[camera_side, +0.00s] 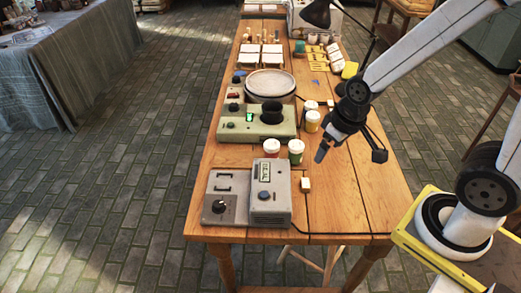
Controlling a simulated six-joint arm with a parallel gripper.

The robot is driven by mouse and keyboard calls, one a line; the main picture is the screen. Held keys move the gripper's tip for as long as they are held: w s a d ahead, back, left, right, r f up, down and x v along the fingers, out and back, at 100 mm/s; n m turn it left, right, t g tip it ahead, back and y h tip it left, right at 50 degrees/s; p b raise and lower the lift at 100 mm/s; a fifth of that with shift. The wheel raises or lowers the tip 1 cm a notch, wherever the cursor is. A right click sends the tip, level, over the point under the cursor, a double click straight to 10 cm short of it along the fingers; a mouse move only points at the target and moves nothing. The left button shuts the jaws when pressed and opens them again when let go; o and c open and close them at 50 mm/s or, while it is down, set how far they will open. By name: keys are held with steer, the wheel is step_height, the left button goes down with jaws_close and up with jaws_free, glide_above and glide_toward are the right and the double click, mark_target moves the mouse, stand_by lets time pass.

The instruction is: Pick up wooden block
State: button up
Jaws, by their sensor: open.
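A small pale block (306,184), which looks like the wooden block, sits on the wooden table (350,205) near its front part, just right of the grey device. My gripper (323,153) is open and tilted downward. It hangs above the table, up and to the right of the block in the picture and apart from it. Nothing shows between its fingers, though they are small and dark here.
A grey device (270,193) stands left of the block. Red and green jars (296,150) and yellow jars stand behind it. A green scale-like device (250,124) and a round plate (270,82) are further back. The table's right front is clear apart from a dark cable.

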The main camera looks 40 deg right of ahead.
steer(key=m+t+y, duration=0.7)
steer(key=m+y, duration=0.3)
steer(key=m, duration=1.7)
glide_toward(308, 183)
steer(key=shift+x, duration=0.75)
steer(key=shift+r, duration=0.1)
steer(key=shift+w+a, duration=0.1)
steer(key=shift+x, duration=1.25)
